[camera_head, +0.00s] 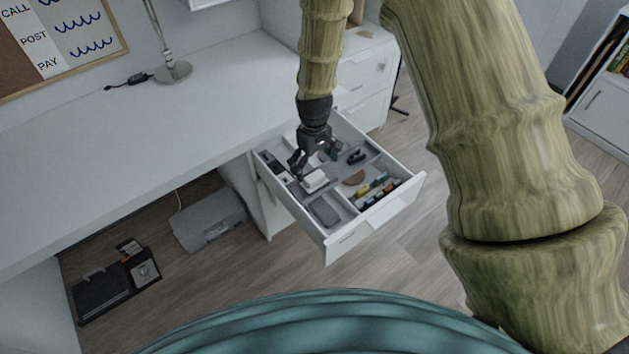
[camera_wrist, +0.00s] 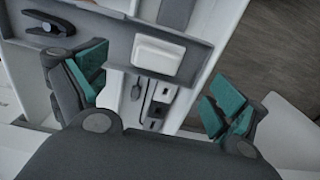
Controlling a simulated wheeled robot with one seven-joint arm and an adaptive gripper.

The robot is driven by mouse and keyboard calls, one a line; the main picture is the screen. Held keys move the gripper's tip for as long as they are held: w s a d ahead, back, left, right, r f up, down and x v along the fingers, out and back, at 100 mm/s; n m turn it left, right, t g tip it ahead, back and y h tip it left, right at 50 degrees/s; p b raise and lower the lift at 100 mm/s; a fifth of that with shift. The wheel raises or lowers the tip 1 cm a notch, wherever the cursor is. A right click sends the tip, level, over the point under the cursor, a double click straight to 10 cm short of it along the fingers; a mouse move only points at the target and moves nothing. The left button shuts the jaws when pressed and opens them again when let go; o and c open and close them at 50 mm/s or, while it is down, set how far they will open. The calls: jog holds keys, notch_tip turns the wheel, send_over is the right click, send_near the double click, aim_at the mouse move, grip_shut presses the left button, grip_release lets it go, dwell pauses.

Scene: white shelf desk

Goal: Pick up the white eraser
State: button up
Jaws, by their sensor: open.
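The white eraser (camera_head: 314,180) is a small white block in the open drawer (camera_head: 333,247) of the white desk. My gripper (camera_head: 312,163) is over the drawer's left part, close behind the eraser. In the wrist view my gripper (camera_wrist: 160,92) has its two teal-padded fingers spread wide, with nothing between the pads. I cannot tell its exact height above the eraser.
The drawer also holds a black stapler (camera_head: 356,156), a brown half-round item (camera_head: 354,178), a grey case (camera_head: 323,211) and several coloured items (camera_head: 374,188). The drawer walls and dividers stand close around my gripper. The desktop (camera_head: 150,130) is mostly clear, with a lamp base (camera_head: 173,72) at the back.

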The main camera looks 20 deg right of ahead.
aim_at(316, 177)
jog(key=shift+d+f+p, duration=0.2)
jog(key=shift+f+p, duration=0.3)
jog(key=shift+f, duration=3.05)
jog(key=c, duration=1.1)
